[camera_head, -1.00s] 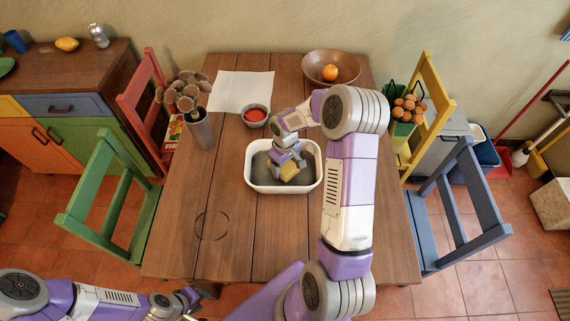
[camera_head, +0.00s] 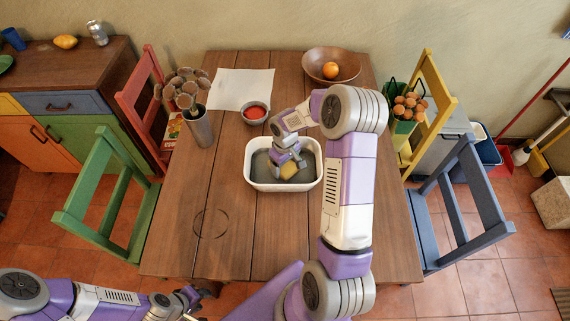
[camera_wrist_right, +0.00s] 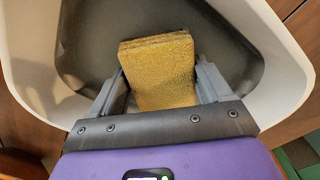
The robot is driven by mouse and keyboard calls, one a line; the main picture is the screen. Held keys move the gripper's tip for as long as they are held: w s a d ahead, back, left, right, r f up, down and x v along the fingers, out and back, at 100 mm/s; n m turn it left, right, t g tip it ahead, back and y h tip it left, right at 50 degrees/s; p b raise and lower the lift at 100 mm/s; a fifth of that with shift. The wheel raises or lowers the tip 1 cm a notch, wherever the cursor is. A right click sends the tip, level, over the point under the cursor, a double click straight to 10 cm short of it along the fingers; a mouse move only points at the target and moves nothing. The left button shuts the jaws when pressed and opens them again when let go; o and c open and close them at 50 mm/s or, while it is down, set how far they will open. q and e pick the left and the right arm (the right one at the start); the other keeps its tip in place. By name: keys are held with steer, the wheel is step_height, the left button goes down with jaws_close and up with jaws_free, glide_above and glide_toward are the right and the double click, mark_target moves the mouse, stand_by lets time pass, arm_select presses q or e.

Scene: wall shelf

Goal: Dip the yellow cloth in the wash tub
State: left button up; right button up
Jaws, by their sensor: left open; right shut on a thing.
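The white wash tub (camera_head: 251,179) stands on the wooden table, with dark grey content inside. My right gripper (camera_head: 287,165) reaches down into the tub and is shut on the yellow cloth (camera_head: 288,172). In the right wrist view the cloth (camera_wrist_right: 158,72) is a folded, yellow block between the two fingers of my right gripper (camera_wrist_right: 160,85), in front of the grey tub interior; the tub's white wall (camera_wrist_right: 270,50) surrounds it. How deep the cloth sits is hard to tell. My left gripper (camera_head: 190,299) is open and empty, low at the left, off the table's front edge.
On the table (camera_head: 230,235) are a bowl of red content (camera_head: 254,111), a white sheet (camera_head: 241,88), a metal vase (camera_head: 200,129) and a wooden bowl (camera_head: 318,66) with an orange (camera_head: 330,70). Chairs stand at both sides. The table front is clear.

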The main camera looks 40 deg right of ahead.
steer(key=shift+f+b, duration=1.05)
steer(key=shift+f, duration=0.25)
stand_by(1.9)
step_height(320, 180, up, 14)
steer(key=p, duration=1)
steer(key=shift+f, duration=0.2)
